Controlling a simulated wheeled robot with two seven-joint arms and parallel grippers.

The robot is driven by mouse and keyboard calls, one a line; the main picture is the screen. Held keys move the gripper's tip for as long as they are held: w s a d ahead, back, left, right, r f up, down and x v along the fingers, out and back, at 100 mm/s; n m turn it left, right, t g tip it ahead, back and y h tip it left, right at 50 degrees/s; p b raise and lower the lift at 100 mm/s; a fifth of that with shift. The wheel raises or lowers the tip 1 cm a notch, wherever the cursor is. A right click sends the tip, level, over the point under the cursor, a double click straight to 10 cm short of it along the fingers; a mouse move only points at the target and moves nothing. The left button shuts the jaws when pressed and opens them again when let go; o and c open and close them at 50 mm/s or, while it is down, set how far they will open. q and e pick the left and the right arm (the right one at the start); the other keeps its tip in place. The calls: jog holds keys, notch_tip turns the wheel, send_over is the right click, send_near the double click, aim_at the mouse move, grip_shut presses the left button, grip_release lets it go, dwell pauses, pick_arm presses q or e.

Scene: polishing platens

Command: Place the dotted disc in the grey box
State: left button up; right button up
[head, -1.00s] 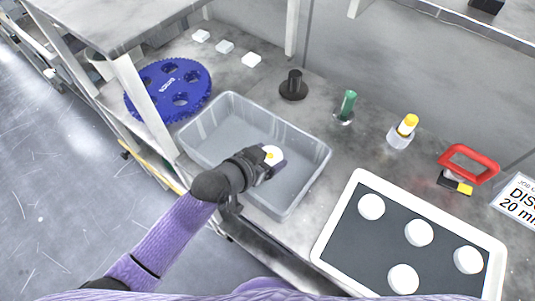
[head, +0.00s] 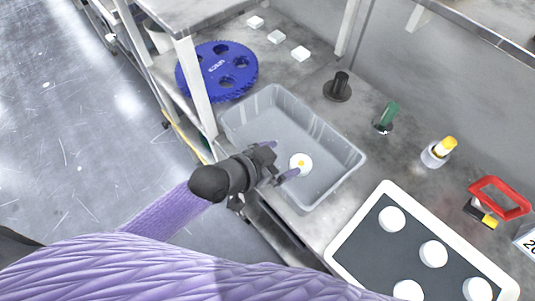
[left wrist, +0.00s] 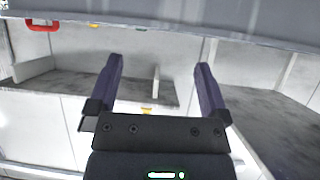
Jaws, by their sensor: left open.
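The dotted disc (head: 301,164), white with a yellow dot, shows inside the outline of the grey box (head: 243,104), towards its near right part. It appears to lie flat on the box floor. My left gripper (head: 281,162) is open just left of the disc, over the box's near side. In the left wrist view the two fingers of my left gripper (left wrist: 158,65) are spread wide with nothing between them. My right gripper is not in view.
A white-rimmed tray (head: 344,247) with several plain white discs stands right of the box. A blue holed wheel (head: 217,71) lies behind left. A black peg (head: 339,87), green-handled tool (head: 386,116), yellow-capped bottle (head: 438,152) and red handle (head: 500,197) line the back.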

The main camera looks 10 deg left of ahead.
pick_arm(q)
jog(key=v, duration=0.5)
jog(key=s+a+f+n+g+y, duration=0.1)
jog(key=s+a+f+y, duration=0.15)
jog(key=f, duration=0.45)
jog(key=s+a+f+n+g+y, duration=0.1)
jog(key=s+a+f+n+y, duration=0.1)
jog(key=a+f, duration=0.3)
jog(key=s+a+f+n+g+y, duration=0.1)
jog(key=s+a+f+y, duration=0.1)
jog(key=f, duration=0.6)
jog(key=s+f+g, duration=0.3)
jog(key=s+f, duration=0.2)
jog(key=s, duration=0.5)
jog(key=s+f+n+g+y, duration=0.1)
jog(key=s+f, duration=0.4)
jog(key=s, duration=0.6)
jog(key=shift+a+g+p, duration=0.35)
jog(key=shift+g, duration=0.55)
jog(key=shift+y, duration=0.25)
